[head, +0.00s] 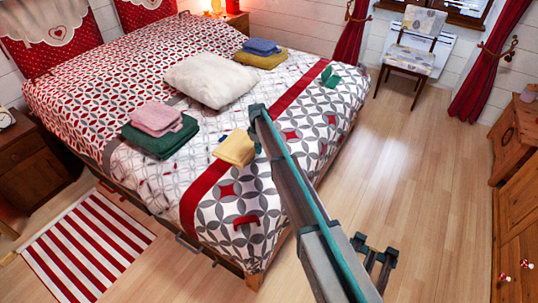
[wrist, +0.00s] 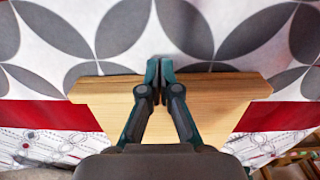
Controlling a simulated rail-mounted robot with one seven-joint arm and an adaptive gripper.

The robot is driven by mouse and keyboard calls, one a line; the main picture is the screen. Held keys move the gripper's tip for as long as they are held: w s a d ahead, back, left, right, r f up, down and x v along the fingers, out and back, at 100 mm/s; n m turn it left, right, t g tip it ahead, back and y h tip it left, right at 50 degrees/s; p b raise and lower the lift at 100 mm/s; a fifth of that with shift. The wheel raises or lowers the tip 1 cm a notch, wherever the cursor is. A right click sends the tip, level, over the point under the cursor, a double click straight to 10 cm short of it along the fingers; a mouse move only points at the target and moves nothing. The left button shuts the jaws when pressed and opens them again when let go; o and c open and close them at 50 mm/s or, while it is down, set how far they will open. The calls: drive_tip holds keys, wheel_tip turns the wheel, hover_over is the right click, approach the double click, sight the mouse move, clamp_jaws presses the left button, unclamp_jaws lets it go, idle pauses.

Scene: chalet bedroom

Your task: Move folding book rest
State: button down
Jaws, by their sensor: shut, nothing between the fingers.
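The folding book rest, a pale wooden board (head: 234,150), lies on the patterned bed beside the red stripe. It also shows in the wrist view (wrist: 225,102), spread wide beneath my fingers. My gripper (wrist: 160,68) is shut with nothing between its fingertips. The fingers lie over the middle of the board in the picture and hide part of it. The tips reach its far edge. I cannot tell whether they touch the wood. In the head view the gripper (head: 254,142) is small and partly hidden by my arm, at the board's right side.
A white pillow (head: 211,79), pink towels (head: 157,118) on a dark green one (head: 160,141), and blue and yellow towels (head: 261,58) lie on the bed. A red object (head: 246,220) and a green one (head: 330,77) lie near its edges. Open floor (head: 400,165) is on the right.

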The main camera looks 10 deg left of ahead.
idle(0.4)
drive_tip(key=d, duration=0.1)
drive_tip(key=s+d, duration=0.1)
drive_tip(key=d, duration=0.2)
drive_tip(key=shift+s, duration=0.25)
wheel_tip(320, 180, up, 9)
drive_tip(key=b, duration=0.2)
drive_tip(key=s+d+f+m, duration=0.3)
drive_tip(key=s+d, duration=0.5)
drive_tip(key=d, duration=0.3)
drive_tip(key=s+d+f+m, duration=0.3)
drive_tip(key=s+d, duration=0.4)
drive_tip(key=d, duration=0.3)
drive_tip(key=s+d+f+m, duration=0.2)
drive_tip(key=s+d+m, duration=0.2)
drive_tip(key=s+d, duration=0.65)
drive_tip(key=s+d+f+m, duration=0.1)
drive_tip(key=s+d+m, duration=0.5)
drive_tip(key=s, duration=0.8)
drive_tip(key=s+f+g, duration=0.2)
drive_tip(key=s+f, duration=0.4)
drive_tip(key=s, duration=0.3)
drive_tip(key=s+f+n+g, duration=0.1)
drive_tip(key=s+f+g, duration=0.1)
drive_tip(key=s+f, duration=0.4)
drive_tip(key=s+f+g, duration=0.2)
drive_tip(key=s+f, duration=0.5)
drive_tip(key=s, duration=0.6)
drive_tip(key=shift+g, duration=0.4)
